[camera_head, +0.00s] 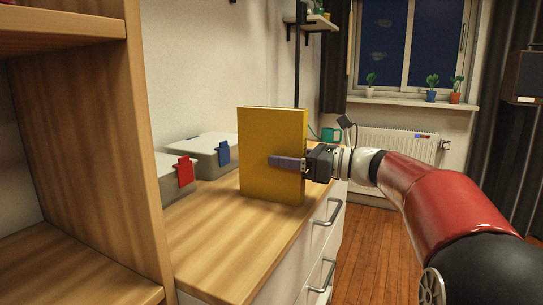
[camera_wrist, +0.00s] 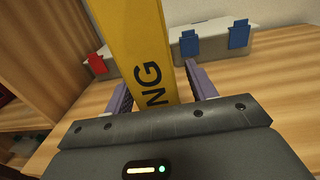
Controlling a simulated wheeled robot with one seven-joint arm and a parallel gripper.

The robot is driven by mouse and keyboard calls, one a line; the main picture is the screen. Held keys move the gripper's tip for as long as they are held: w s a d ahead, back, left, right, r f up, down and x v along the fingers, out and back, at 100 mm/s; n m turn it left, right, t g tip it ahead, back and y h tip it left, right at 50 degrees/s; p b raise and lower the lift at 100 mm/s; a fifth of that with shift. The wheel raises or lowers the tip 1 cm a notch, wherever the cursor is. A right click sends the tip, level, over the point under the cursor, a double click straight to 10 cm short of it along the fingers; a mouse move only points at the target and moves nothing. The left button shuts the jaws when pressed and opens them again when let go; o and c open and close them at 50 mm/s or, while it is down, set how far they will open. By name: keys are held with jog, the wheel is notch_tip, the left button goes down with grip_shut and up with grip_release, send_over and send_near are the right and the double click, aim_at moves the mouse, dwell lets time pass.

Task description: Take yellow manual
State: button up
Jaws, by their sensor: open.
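The yellow manual (camera_head: 270,140) stands upright on the wooden top of a drawer cabinet in the head view. In the wrist view its yellow spine (camera_wrist: 140,50), with dark letters reading "NG", shows between the two fingers. My gripper (camera_head: 287,163) comes from the right, with one finger in front of the manual's near face; the other finger is hidden behind it in the head view. In the wrist view my gripper (camera_wrist: 160,85) is open, with a finger on each side of the manual. I cannot tell whether either finger touches it.
Grey boxes with a red clip (camera_head: 185,171) and a blue clip (camera_head: 223,154) stand left of the manual by the wall. A wooden shelf unit (camera_head: 140,150) rises at the left. A teal mug (camera_head: 328,134) stands behind. The wooden top (camera_head: 225,235) is clear in front.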

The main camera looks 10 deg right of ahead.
jog(key=shift+c, duration=0.5)
grip_shut()
jog(key=shift+r, duration=0.1)
